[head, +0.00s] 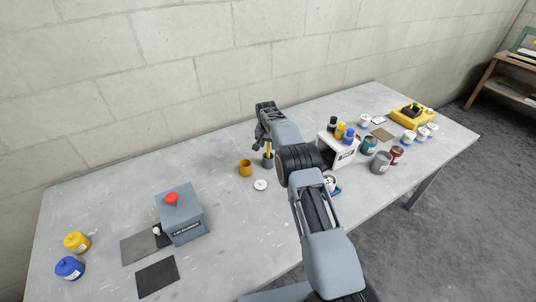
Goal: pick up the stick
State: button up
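A thin yellow stick (268,148) stands upright in a dark grey cup (268,162) near the middle of the table. Its top is close to my gripper and partly hidden by it. My gripper (262,142) points down just above the cup, at the stick's upper end. The fingers are small and dark here, so I cannot tell whether they are open or touching the stick.
An orange cup (245,168) and a white lid (260,185) lie close by. A grey box with a red button (181,212) stands to the left. A white box with bottles (338,150) and several cans stand to the right. The table's back left is clear.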

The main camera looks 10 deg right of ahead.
grip_shut()
jog(key=shift+r, duration=0.15)
